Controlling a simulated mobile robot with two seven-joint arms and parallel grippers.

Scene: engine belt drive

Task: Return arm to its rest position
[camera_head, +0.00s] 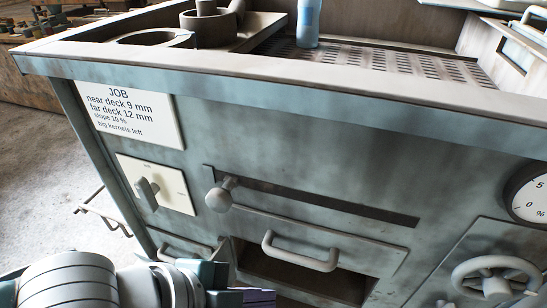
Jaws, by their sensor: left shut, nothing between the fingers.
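My left arm comes in at the bottom left corner, and its gripper (258,297) shows at the bottom edge, partly cut off by the frame. The gripper is shut and empty. It is in front of the lower part of a grey metal machine (300,150), just below and left of a drawer handle (300,254). I cannot tell how far it is from the machine's face. My right gripper is not in view.
The machine front carries a job card (125,112), a switch plate (160,186), a round knob (220,194) at a slot, a gauge (532,195) and a handwheel (495,280). A blue bottle (308,22) stands on top. Bare floor (50,150) shows at left.

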